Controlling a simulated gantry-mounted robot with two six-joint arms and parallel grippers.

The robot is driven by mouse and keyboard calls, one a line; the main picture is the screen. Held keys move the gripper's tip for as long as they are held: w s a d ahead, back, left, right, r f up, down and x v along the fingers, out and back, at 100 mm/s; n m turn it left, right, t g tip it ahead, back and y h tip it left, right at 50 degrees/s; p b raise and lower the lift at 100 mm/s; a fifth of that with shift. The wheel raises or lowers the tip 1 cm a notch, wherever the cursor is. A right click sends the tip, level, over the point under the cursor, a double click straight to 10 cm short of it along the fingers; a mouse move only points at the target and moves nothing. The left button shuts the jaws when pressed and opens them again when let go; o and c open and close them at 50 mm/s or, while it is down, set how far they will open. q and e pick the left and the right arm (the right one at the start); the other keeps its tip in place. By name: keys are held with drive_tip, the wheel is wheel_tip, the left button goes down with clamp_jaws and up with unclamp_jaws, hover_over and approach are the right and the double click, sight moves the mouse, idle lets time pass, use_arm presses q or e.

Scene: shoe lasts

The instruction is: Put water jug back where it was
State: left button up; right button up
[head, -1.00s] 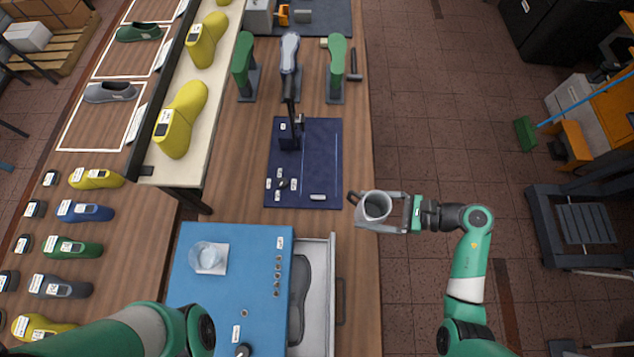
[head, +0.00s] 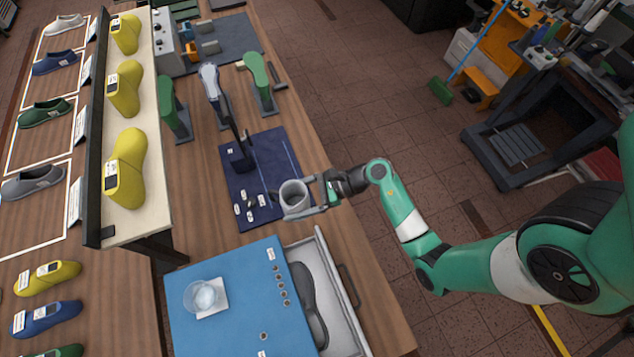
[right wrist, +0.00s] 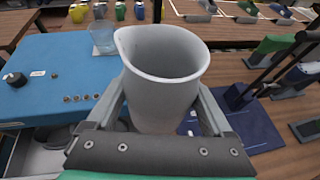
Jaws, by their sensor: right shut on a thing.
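The water jug (head: 293,195) is grey, open-topped and upright, with a small spout. My right gripper (head: 308,198) is shut on it, with one finger on each side. In the head view the jug appears over the near edge of the dark blue mat (head: 262,162), close to the open drawer. In the right wrist view the jug (right wrist: 163,75) fills the middle, between the gripper fingers (right wrist: 163,112). I cannot tell whether its base touches anything. My left gripper is out of view.
A glass (head: 205,296) stands on a white coaster on the blue cabinet top (head: 240,325). The open drawer (head: 335,305) holds a dark sole-shaped thing. A black stand and small labelled pieces sit on the mat. Green lasts (head: 262,85) stand beyond it.

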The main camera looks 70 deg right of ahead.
drive_tip(key=s+d+f+m+t+h+b, duration=0.1)
drive_tip(key=s+d+f+m+h+b, duration=0.2)
drive_tip(key=s+f+m+h+b, duration=0.45)
drive_tip(key=s+d+f+m+h+b, duration=0.45)
drive_tip(key=s+f, duration=0.45)
drive_tip(key=f, duration=0.3)
drive_tip(key=shift+n, duration=0.5)
drive_tip(key=x, duration=0.5)
drive_tip(key=f+b+x, duration=0.1)
drive_tip(key=x, duration=0.4)
drive_tip(key=s+f+b+x, duration=0.1)
drive_tip(key=x, duration=0.4)
drive_tip(key=shift+w+f, duration=0.15)
drive_tip(key=shift+w, duration=0.2)
drive_tip(key=shift+w+d+f+b, duration=0.1)
drive_tip(key=shift+w+f+b, duration=0.05)
drive_tip(key=shift+f+b, duration=1)
drive_tip(key=shift+w+d+f+b, duration=0.1)
drive_tip(key=shift+w+f+b, duration=0.1)
drive_tip(key=shift+f+b, duration=0.9)
drive_tip(key=o, duration=1.4)
drive_tip(key=shift+r, duration=0.15)
drive_tip(key=shift+r, duration=0.1)
